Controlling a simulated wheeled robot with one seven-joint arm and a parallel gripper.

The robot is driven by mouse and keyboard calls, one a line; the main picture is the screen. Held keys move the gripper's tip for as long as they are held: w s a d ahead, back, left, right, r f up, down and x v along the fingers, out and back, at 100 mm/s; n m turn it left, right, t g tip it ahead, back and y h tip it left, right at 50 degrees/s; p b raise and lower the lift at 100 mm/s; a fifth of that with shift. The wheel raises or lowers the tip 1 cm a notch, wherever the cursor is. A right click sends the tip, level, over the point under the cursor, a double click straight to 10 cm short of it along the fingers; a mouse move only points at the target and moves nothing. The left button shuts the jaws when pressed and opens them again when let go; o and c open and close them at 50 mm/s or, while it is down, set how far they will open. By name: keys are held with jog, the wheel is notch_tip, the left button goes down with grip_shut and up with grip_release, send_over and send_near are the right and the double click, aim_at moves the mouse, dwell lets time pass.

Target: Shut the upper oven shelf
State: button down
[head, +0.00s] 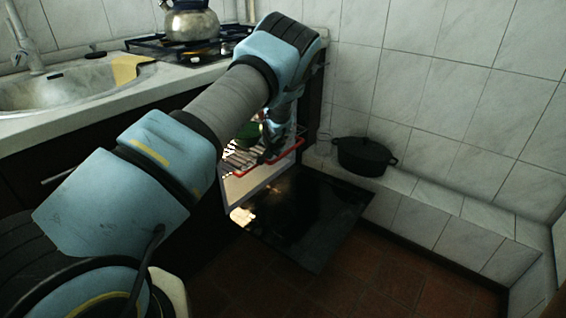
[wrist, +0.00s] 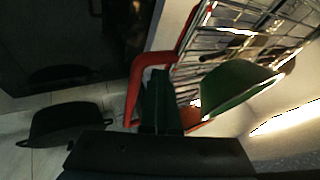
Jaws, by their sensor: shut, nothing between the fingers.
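The oven shelf is a wire rack (head: 240,158) with a red front rail (head: 284,158). It sticks out of the oven above the lowered door. In the wrist view the wire rack (wrist: 232,40) fills the upper right and the red rail (wrist: 135,92) runs down its left side. A green bowl (head: 248,131) sits on the rack; it also shows in the wrist view (wrist: 236,98). My gripper (head: 268,153) is shut and empty at the rail; in the wrist view its fingertips (wrist: 159,76) overlap the rail. I cannot tell whether they touch.
The dark oven door (head: 305,222) lies open and flat below the shelf. A black pot (head: 364,156) stands on the tiled ledge to its right. A kettle (head: 191,22) stands on the hob above, with a sink (head: 75,85) to the left. Floor (head: 340,295) is clear in front.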

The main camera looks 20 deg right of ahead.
jog(key=w+a, duration=0.2)
jog(key=w, duration=0.2)
jog(key=w+a, duration=0.2)
jog(key=w, duration=0.2)
jog(key=w+a, duration=0.3)
jog(key=w, duration=0.1)
jog(key=shift+w+b, duration=0.25)
jog(key=shift+b, duration=0.1)
